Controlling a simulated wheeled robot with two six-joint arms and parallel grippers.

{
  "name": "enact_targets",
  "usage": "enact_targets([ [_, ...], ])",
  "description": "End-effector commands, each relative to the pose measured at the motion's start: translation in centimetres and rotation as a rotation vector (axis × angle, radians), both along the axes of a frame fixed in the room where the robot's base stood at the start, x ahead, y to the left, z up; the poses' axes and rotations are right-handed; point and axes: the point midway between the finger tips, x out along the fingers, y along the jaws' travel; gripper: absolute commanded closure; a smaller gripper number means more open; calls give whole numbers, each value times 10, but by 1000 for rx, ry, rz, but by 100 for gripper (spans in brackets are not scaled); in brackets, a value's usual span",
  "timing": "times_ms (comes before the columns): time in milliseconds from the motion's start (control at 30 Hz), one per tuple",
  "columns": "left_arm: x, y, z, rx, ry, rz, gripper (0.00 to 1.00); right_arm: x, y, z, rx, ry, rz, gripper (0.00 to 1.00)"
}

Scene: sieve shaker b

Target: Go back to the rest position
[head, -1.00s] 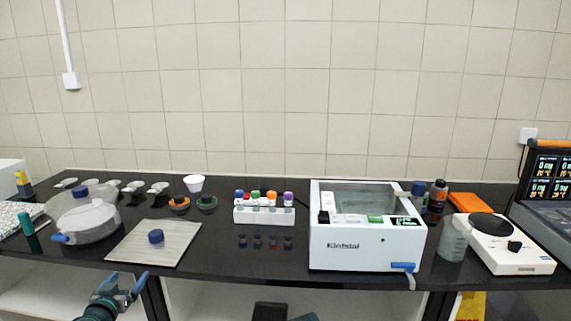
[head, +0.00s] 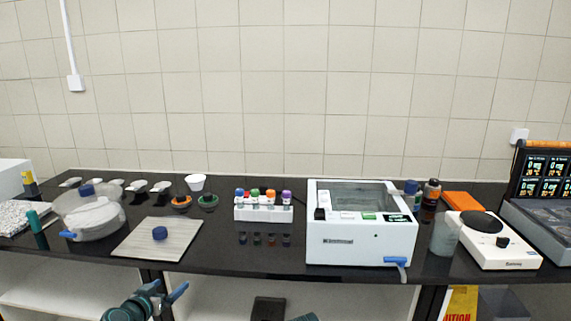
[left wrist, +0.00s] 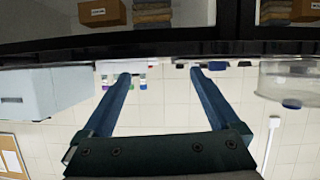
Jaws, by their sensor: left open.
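My left gripper (head: 165,292) is low at the bottom left of the head view, in front of the bench's front edge and below the bench top. It is open and empty. The left wrist view, which is upside down, shows its two blue fingers (left wrist: 160,75) well apart with nothing between them.
Open shelves (head: 80,290) lie below.

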Motion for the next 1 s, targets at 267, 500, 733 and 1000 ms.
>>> enact_targets([
  [267, -17, -124, -25, -22, 284, -246, 4, 0, 0, 26, 0, 0, 0, 50],
  [500, -95, -234, -59, 80, 755, -390, 4, 0, 0, 57, 0, 0, 0, 50],
  [733, -167, -264, -62, 276, 1085, -295, 4, 0, 0, 78, 0, 0, -1, 50],
  [1000, -199, -265, -54, 400, 1203, -171, 4, 0, 0, 86, 0, 0, -1, 50],
])
